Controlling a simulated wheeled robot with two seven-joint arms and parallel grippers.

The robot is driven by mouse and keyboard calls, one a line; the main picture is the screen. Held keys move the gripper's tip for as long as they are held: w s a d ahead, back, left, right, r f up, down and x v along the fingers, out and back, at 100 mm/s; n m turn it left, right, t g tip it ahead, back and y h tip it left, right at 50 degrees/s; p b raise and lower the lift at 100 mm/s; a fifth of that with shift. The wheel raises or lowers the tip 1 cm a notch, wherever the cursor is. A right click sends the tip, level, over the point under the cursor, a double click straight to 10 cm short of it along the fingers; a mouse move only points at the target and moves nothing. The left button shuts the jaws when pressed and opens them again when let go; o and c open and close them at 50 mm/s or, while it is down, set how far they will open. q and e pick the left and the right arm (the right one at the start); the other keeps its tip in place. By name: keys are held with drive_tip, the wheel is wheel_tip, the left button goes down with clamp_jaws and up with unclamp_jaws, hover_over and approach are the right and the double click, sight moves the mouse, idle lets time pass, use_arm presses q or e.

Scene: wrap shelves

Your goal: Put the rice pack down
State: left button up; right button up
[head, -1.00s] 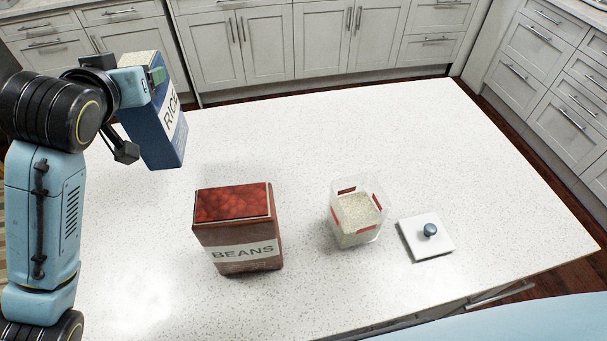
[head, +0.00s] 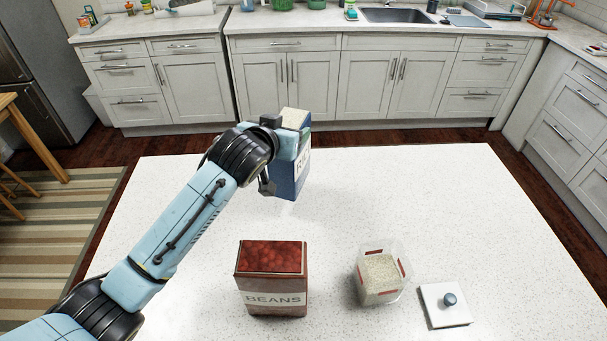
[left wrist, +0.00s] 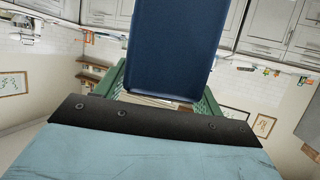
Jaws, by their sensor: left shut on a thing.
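The blue rice pack (head: 286,178) is upright over the far part of the white island top, with its label partly hidden by my gripper. It fills the middle of the left wrist view (left wrist: 172,45), between green finger pads. My left gripper (head: 297,143) is shut on the rice pack. I cannot tell for sure whether the pack's base touches the top. My right gripper is not in view.
The far right of the top is clear. Cabinets with a sink (head: 393,15) line the back.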

use_arm(q)
drive_tip(key=shift+f, duration=3)
drive_tip(key=o, duration=1.9)
drive_tip(key=shift+f, duration=0.15)
drive_tip(key=shift+o, duration=0.2)
drive_tip(key=v, duration=0.7)
drive_tip(key=shift+s+r, duration=0.2)
drive_tip(key=shift+r, duration=0.05)
drive_tip(key=shift+a, duration=0.15)
